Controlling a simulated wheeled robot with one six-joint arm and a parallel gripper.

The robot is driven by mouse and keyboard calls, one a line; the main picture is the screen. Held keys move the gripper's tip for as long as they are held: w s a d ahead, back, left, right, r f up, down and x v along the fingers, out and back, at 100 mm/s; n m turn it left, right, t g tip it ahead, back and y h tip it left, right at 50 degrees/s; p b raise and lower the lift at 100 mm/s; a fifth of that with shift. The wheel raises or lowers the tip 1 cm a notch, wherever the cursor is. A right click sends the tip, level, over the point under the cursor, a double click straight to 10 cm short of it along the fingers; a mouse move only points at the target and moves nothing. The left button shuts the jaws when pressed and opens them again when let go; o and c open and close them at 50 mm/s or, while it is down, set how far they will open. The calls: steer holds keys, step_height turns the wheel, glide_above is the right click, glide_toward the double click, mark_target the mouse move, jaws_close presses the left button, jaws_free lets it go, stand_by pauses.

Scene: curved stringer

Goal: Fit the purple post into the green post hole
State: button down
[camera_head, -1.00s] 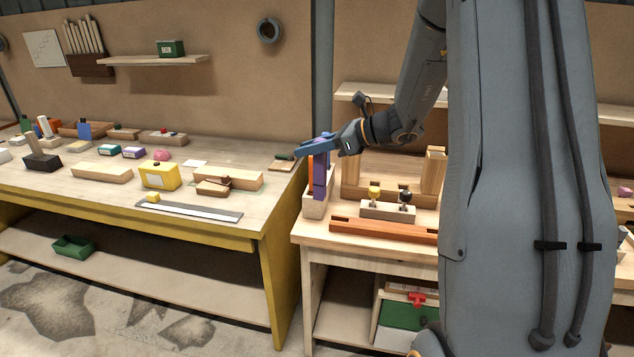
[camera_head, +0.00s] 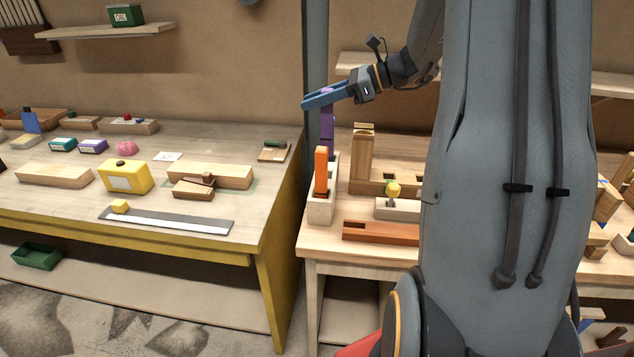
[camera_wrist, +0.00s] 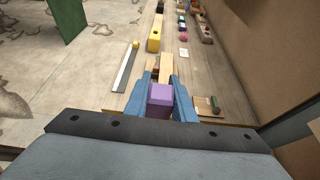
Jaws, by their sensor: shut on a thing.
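My gripper (camera_head: 325,95) has blue fingers and is shut on the purple post (camera_head: 327,131) near its top end. In the wrist view the post (camera_wrist: 160,97) shows end-on between the two fingers (camera_wrist: 160,92). In the head view the post hangs upright, behind and above a pale wooden block that holds an orange post (camera_head: 321,172). Whether the post's lower end is clear of that block (camera_head: 321,208) cannot be told, as it is hidden behind the orange post's block. I cannot pick out a green post hole for certain in either view.
The left workbench (camera_head: 70,205) carries a yellow box (camera_head: 125,177), wooden blocks and a metal ruler (camera_head: 165,220). On the right bench are a wooden upright (camera_head: 362,155), a block with a yellow knob (camera_head: 393,190) and a reddish grooved bar (camera_head: 380,232). A grey pillar (camera_head: 316,70) stands between the benches.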

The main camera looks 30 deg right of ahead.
step_height(320, 180, down, 11)
steer(key=p, duration=0.3)
steer(key=shift+w, duration=0.45)
steer(key=shift+f, duration=0.2)
steer(key=shift+f, duration=0.15)
steer(key=c, duration=1.5)
jaws_free()
